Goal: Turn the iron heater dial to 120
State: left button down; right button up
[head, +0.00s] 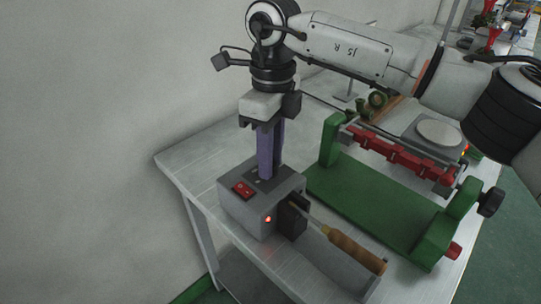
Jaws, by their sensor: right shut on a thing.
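The iron heater (238,212) is a grey box near the left front of the white table, in the head view. It has a red switch (243,189) on top and a lit orange-red lamp (268,219) on its front. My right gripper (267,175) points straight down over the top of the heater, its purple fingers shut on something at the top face. The dial is hidden by the fingers, so its setting cannot be read. My left gripper is not in view.
An iron with a wooden handle (352,250) rests at the heater's right side. A green frame (375,205) with a red clamp bar (400,156) stands to the right. The white table (195,165) is clear left of the heater, towards the wall.

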jog(key=shift+r, duration=0.1)
jog(key=o, duration=1)
jog(key=shift+o, duration=0.2)
notch_tip(320, 180, up, 10)
jog(key=shift+w, duration=0.2)
jog(key=shift+r, duration=0.1)
